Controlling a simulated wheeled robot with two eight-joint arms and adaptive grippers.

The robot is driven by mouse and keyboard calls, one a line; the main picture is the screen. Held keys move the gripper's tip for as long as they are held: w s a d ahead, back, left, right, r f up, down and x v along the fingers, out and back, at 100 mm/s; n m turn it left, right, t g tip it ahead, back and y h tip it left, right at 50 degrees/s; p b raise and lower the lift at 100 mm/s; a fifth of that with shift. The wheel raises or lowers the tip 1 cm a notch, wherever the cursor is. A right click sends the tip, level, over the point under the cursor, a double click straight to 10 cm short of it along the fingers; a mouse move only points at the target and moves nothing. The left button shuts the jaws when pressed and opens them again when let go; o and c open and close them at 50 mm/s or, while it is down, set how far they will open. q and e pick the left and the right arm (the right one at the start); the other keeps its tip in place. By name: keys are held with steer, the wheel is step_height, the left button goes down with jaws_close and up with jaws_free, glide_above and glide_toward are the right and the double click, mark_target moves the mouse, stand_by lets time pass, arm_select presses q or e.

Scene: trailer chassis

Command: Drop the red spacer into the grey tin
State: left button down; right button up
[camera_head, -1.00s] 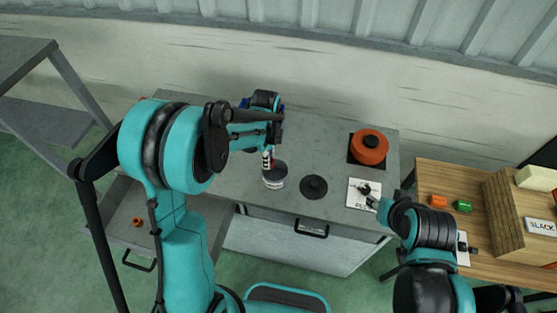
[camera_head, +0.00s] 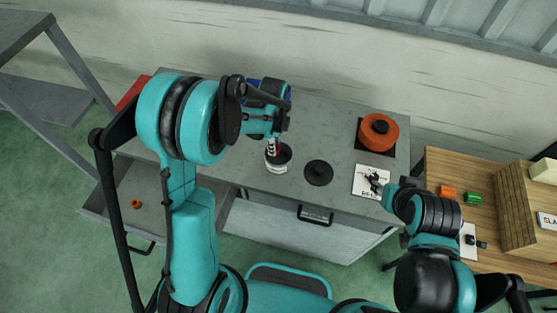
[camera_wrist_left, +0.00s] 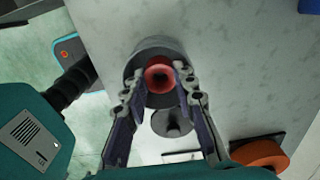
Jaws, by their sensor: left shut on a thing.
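The red spacer (camera_wrist_left: 159,78) is a red ring with a hole, held between the fingertips of my left gripper (camera_wrist_left: 158,88). In the head view my left gripper (camera_head: 273,142) points down over the grey tin (camera_head: 278,168), which stands on the grey worktop with its open top up. In the left wrist view the spacer lies within the outline of the tin (camera_wrist_left: 150,48); the tin's dark rim shows around and behind it. I cannot tell how deep the spacer sits relative to the rim. My right gripper (camera_head: 378,184) is by the white card, too small to read.
A round black lid (camera_head: 318,173) lies right of the tin. An orange pot (camera_head: 378,131) stands at the back right, near a white card (camera_head: 366,190). An open drawer at lower left holds an orange ring (camera_head: 136,204). A wooden table (camera_head: 440,173) stands right.

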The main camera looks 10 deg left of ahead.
arm_select(q)
steer(key=c, duration=1.1)
jaws_free()
steer(key=shift+c, duration=0.2)
step_height(320, 180, up, 12)
